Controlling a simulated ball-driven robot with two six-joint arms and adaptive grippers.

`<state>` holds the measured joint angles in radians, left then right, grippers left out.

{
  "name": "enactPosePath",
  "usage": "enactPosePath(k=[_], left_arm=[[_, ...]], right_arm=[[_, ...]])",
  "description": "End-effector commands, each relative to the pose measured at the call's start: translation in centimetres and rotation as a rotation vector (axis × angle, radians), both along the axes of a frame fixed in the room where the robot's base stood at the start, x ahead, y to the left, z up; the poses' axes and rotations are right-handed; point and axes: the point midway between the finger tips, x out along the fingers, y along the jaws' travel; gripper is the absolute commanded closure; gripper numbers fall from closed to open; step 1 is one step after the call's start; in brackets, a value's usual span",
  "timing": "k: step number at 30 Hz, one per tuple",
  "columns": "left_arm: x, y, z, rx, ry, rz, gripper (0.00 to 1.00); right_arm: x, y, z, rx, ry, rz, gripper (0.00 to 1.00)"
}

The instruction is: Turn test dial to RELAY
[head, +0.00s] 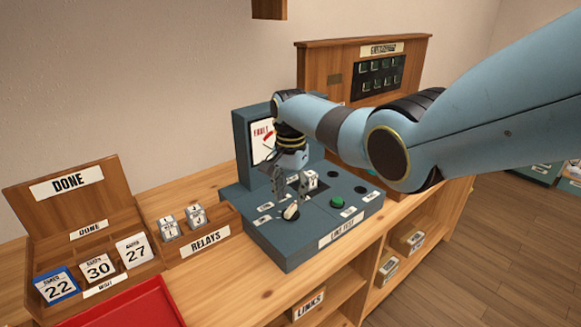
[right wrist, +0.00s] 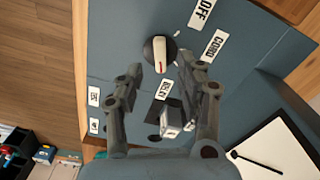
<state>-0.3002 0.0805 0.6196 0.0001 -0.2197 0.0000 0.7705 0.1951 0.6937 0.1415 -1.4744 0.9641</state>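The test dial (head: 291,212), a dark round knob with a white bar, sits on the top of the blue-grey LINE TEST box (head: 300,250). In the right wrist view the dial (right wrist: 160,50) has OFF and CORD labels to its right and a small label (right wrist: 163,88), seemingly RELAY, below. My left gripper is out of view.
A white relay block (head: 309,180) stands on the box behind the dial, between the fingers' bases in the wrist view. A green button (head: 337,202) is to the right. The RELAYS tray (head: 208,241), DONE box (head: 68,185) and red tray (head: 130,305) lie left.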

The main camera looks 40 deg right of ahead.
Motion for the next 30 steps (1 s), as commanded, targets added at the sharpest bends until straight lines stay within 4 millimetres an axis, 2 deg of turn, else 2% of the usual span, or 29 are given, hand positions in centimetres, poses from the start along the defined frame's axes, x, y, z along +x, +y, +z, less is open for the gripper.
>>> enactPosePath(k=[1, 6, 12, 30], left_arm=[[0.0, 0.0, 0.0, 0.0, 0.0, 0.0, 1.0], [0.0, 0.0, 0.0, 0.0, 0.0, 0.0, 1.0], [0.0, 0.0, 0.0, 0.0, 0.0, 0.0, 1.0], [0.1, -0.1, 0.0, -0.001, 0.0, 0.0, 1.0]], right_arm=[[0.2, -0.1, 1.3, -0.001, -0.008, 0.0, 0.62], [0.1, -0.1, 4.9, -0.003, -0.006, -0.001, 0.62], [0.1, -0.1, 7.5, -0.002, -0.004, -0.001, 0.62], [0.1, 0.0, 8.0, -0.001, -0.003, -0.001, 0.62]])
